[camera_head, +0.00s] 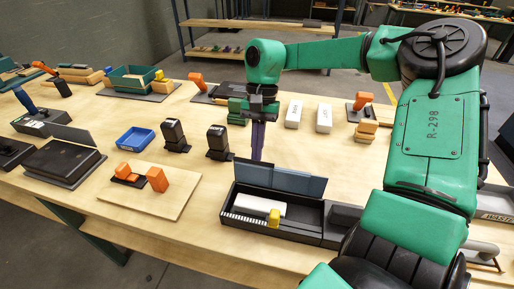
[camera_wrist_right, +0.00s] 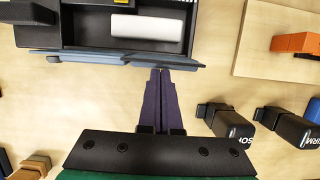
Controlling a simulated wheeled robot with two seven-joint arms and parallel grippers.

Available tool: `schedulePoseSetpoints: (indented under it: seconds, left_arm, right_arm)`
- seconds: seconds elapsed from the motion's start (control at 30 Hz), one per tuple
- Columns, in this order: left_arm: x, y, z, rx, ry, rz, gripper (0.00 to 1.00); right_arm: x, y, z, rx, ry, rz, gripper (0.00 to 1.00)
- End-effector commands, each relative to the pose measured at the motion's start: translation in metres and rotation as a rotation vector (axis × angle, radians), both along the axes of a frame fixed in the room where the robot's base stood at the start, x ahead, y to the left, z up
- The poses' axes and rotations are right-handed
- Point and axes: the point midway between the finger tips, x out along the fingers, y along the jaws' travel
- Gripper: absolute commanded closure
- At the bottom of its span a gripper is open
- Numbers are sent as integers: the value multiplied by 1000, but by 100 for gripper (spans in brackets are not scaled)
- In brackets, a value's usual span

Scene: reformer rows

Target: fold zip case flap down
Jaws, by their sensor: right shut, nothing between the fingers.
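The black zip case (camera_head: 230,208) lies on the table with its blue-grey flap (camera_head: 300,182) raised along the far edge. A white block (camera_head: 262,202) and a small yellow piece (camera_head: 274,218) sit in it. My right gripper (camera_head: 257,156) points down behind the flap, on its far side, with purple fingers together and empty. In the right wrist view the fingertips (camera_wrist_right: 160,72) are at the edge of the flap (camera_wrist_right: 90,56); I cannot tell if they touch. The case (camera_wrist_right: 85,25) and white block (camera_wrist_right: 147,31) show beyond it. My left gripper is out of view.
Two black upright items (camera_head: 175,135) (camera_head: 217,142) stand left of the gripper. A wooden board (camera_head: 150,195) with orange pieces lies at the left. White boxes (camera_head: 294,113) (camera_head: 324,118) stand behind at right. Bare tabletop surrounds the fingers.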

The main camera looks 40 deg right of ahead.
Motion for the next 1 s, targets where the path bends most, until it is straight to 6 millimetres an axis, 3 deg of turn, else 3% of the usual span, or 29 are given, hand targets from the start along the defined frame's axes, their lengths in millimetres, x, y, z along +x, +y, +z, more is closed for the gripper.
schedulePoseSetpoints:
  seconds: [1.0]
  left_arm:
    - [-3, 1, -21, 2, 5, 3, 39]
  right_arm:
    - [-12, 18, 2, -165, -113, 5, 100]
